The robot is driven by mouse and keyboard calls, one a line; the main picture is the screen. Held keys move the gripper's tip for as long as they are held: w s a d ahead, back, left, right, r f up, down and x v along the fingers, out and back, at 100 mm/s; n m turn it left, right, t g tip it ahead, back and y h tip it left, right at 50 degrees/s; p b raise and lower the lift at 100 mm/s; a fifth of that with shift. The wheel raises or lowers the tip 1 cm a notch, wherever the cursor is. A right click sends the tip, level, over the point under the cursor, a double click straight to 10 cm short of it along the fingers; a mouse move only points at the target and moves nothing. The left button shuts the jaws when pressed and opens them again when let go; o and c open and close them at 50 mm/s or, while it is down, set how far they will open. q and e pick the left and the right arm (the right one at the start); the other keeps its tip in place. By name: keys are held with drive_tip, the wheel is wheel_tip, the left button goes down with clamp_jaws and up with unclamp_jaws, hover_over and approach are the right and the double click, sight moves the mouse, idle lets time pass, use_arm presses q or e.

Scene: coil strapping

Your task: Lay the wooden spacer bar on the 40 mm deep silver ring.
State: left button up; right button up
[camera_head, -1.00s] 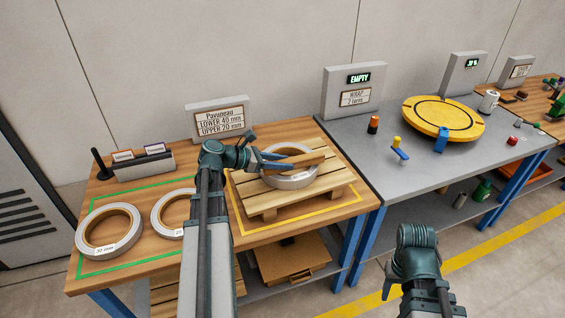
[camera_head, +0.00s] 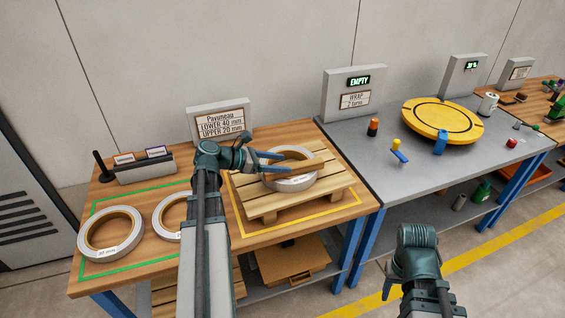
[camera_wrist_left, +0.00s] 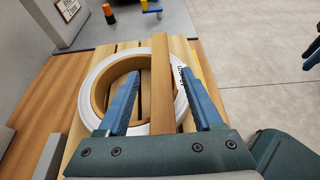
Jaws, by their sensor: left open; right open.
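The silver ring (camera_head: 292,182) lies flat on the wooden pallet; its label is too small to read surely. In the left wrist view, the wooden spacer bar (camera_wrist_left: 161,100) lies across the ring (camera_wrist_left: 98,80), right of its centre, crossing the far and near rim.
The pallet (camera_head: 330,188) stands inside a yellow outline. Two more rings (camera_head: 84,242) (camera_head: 161,226) lie in a green outline at left. A sign (camera_head: 220,122) reads lower 40 mm, upper 20 mm. A grey table with a yellow turntable (camera_head: 470,122) stands at right.

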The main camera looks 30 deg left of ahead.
use_arm(q)
drive_tip(key=p+v, duration=0.3)
drive_tip(key=v, duration=0.7)
drive_tip(key=shift+s+a, duration=0.25)
drive_tip(key=shift+s, duration=0.05)
drive_tip(key=d+f+m+g, duration=0.1)
drive_tip(key=d+m, duration=0.1)
drive_tip(key=d, duration=0.1)
drive_tip(key=w+d+f+m+g, duration=0.1)
drive_tip(key=d+f+m, duration=0.1)
drive_tip(key=d, duration=0.2)
drive_tip(key=w+d+f+m+g, duration=0.1)
drive_tip(key=d+m+g, duration=0.1)
drive_tip(key=d, duration=0.2)
drive_tip(key=shift+d+f, duration=0.2)
drive_tip(key=shift+f, duration=0.05)
drive_tip(key=s+d+f+m+g+y, duration=0.2)
drive_tip(key=s+d+f+m+y, duration=0.1)
drive_tip(key=d+m, duration=0.5)
drive_tip(key=s+d+f+m+g+y, duration=0.2)
drive_tip(key=s+d+f+m+y, duration=0.1)
drive_tip(key=d+m, duration=0.6)
drive_tip(key=s+d+f+m+g+y, duration=0.2)
drive_tip(key=s+d+f+m+y, duration=0.1)
drive_tip(key=d+m, duration=0.5)
drive_tip(key=shift+s+d+m+y, duration=0.3)
drive_tip(key=shift+s+d+y, duration=0.25)
drive_tip(key=shift+d, duration=0.1)
